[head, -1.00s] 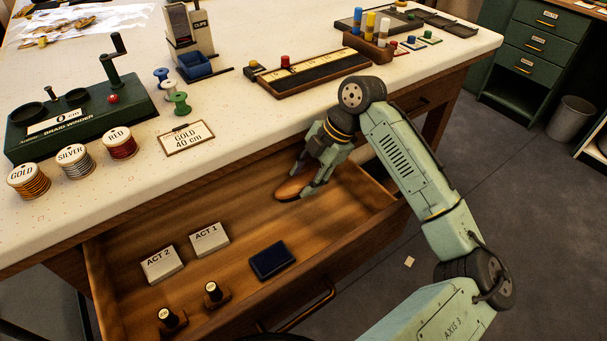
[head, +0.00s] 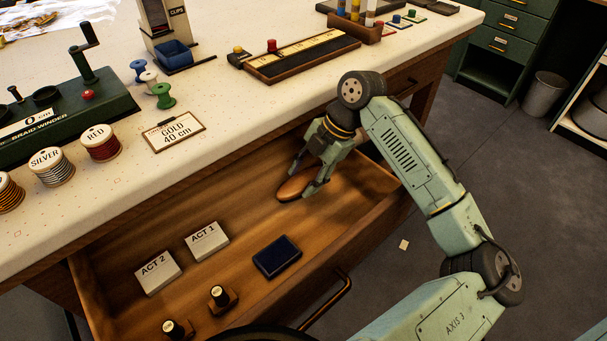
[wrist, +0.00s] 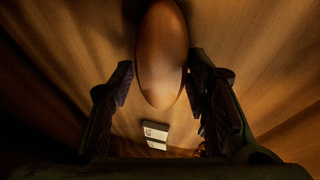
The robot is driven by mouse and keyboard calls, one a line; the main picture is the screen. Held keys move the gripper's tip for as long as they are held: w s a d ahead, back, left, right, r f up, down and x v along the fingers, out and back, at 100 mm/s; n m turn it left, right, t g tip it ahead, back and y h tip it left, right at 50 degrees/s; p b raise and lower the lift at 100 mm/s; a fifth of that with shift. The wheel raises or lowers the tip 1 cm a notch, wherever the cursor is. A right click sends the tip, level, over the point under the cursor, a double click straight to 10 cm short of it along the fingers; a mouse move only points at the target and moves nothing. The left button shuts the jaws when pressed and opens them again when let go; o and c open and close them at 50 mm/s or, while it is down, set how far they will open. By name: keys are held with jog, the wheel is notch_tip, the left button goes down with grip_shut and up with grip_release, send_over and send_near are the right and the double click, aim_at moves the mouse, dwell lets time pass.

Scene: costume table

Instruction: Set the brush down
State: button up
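The brush (head: 296,184) shows as a brown, smooth oval back at the far right part of the open wooden drawer (head: 345,190). It looks to be lying on the drawer floor, but the shadow makes any small gap hard to judge. My gripper (head: 303,181) is low in the drawer, pointing down, with a finger on either side of the brush. In the wrist view the brush (wrist: 161,55) lies between the spread fingers, with a visible gap at the left finger and little gap at the right one. The bristles are hidden.
The drawer also holds an ACT 1 box (head: 207,240), an ACT 2 box (head: 157,272), a dark blue pad (head: 277,256) and two small stampers (head: 222,297). Drawer floor around the brush is clear. The table edge (head: 230,155) overhangs the drawer's back.

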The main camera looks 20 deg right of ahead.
jog(key=o, duration=0.3)
jog(key=shift+r, duration=0.1)
jog(key=b+v, duration=0.2)
jog(key=v, duration=1)
jog(key=shift+a, duration=0.15)
